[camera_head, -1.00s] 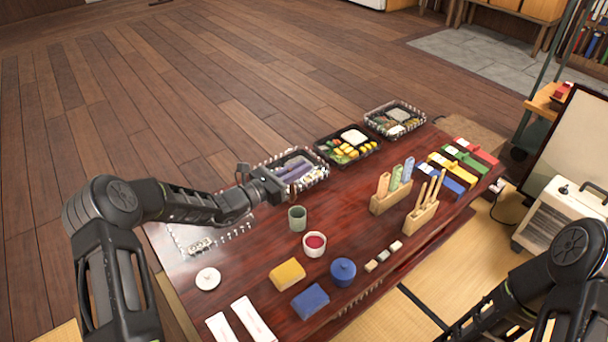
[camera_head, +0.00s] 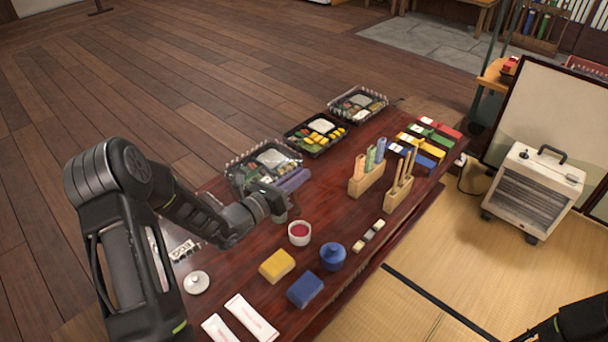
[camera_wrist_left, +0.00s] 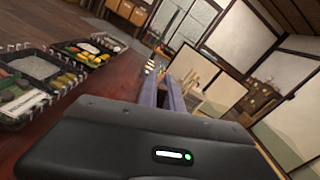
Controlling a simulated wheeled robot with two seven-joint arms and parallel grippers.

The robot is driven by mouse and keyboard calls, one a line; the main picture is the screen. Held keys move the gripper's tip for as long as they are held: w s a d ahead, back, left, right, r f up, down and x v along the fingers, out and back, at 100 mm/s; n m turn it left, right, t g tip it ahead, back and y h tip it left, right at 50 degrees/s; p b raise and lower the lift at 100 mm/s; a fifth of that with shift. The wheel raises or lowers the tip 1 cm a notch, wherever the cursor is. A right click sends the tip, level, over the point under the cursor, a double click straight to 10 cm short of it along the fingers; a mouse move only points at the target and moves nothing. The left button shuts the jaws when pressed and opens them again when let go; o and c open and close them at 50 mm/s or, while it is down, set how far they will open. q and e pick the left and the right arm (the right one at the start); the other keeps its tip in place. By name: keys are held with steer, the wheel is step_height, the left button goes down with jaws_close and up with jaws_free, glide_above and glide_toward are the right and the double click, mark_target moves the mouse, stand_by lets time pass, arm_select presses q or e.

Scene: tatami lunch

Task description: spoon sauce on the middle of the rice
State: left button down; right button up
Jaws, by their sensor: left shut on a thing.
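My left gripper (camera_head: 292,180) is above the table, between the nearest lunch box and the sauce bowl. Its purple-grey fingers also show in the wrist view (camera_wrist_left: 170,95). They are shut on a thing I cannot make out. The nearest lunch box (camera_head: 235,175) holds white rice (camera_head: 271,158) and is partly behind the gripper. The white bowl (camera_head: 300,242) of red sauce (camera_head: 299,230) stands to the gripper's front right. A green cup (camera_head: 281,215) is partly hidden by the gripper. My right gripper is not in view.
Two more lunch boxes with rice (camera_head: 322,125) (camera_head: 360,99) stand farther back. Wooden stands (camera_head: 366,183) (camera_head: 397,200) hold upright utensils.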

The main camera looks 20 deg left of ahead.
arm_select(q)
steer(key=shift+f, duration=0.1)
stand_by(0.4)
step_height(320, 180, down, 6)
steer(key=b, duration=0.5)
steer(key=shift+f+b, duration=0.5)
steer(key=shift+b, duration=0.05)
stand_by(1.2)
steer(key=shift+f, duration=0.15)
stand_by(1.2)
step_height(320, 180, up, 7)
steer(key=p, duration=0.6)
steer(key=shift+p, duration=0.35)
stand_by(0.6)
